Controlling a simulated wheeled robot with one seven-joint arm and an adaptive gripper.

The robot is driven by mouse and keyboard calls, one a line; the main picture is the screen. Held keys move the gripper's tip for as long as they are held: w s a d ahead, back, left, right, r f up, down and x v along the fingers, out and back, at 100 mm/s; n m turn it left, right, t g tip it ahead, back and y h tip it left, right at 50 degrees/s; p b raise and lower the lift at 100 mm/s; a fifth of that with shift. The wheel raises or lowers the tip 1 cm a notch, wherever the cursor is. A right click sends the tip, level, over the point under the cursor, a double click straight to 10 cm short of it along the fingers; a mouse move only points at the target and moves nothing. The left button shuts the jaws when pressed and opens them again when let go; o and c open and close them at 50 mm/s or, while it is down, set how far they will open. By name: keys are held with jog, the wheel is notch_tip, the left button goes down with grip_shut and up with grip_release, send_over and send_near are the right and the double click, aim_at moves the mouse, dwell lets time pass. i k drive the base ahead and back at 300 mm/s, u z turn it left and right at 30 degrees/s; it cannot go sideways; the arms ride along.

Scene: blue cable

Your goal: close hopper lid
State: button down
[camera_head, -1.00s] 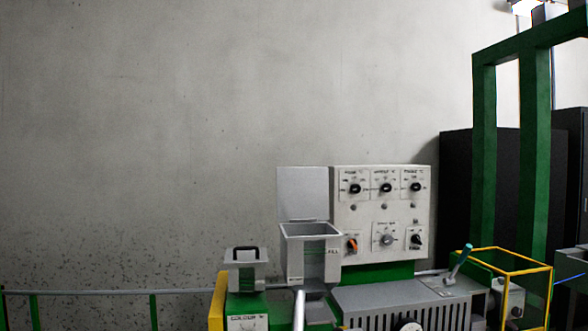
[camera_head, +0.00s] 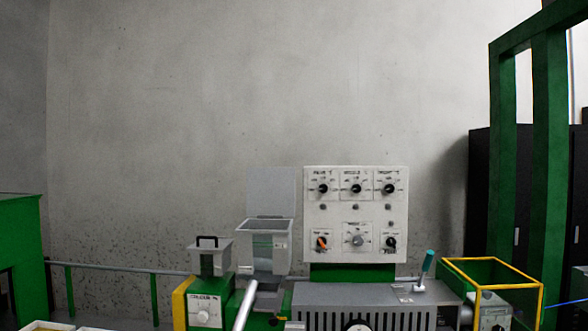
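The hopper (camera_head: 263,251) is a grey, open-topped box on the machine, left of the control panel. Its flat grey lid (camera_head: 271,190) stands upright at the back of the hopper's rim, so the hopper is open. My gripper is not in view. A light grey bar (camera_head: 245,306) slants up from the bottom edge to below the hopper; I cannot tell what it belongs to.
A white panel with knobs (camera_head: 356,215) stands right of the hopper. A small lidded box with a black handle (camera_head: 209,257) is at its left. A teal-handled lever (camera_head: 428,262) and a yellow-edged guard (camera_head: 492,272) are at the right. A green block (camera_head: 20,255) is at far left.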

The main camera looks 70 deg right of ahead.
aim_at(271, 190)
jog(key=z, duration=1.25)
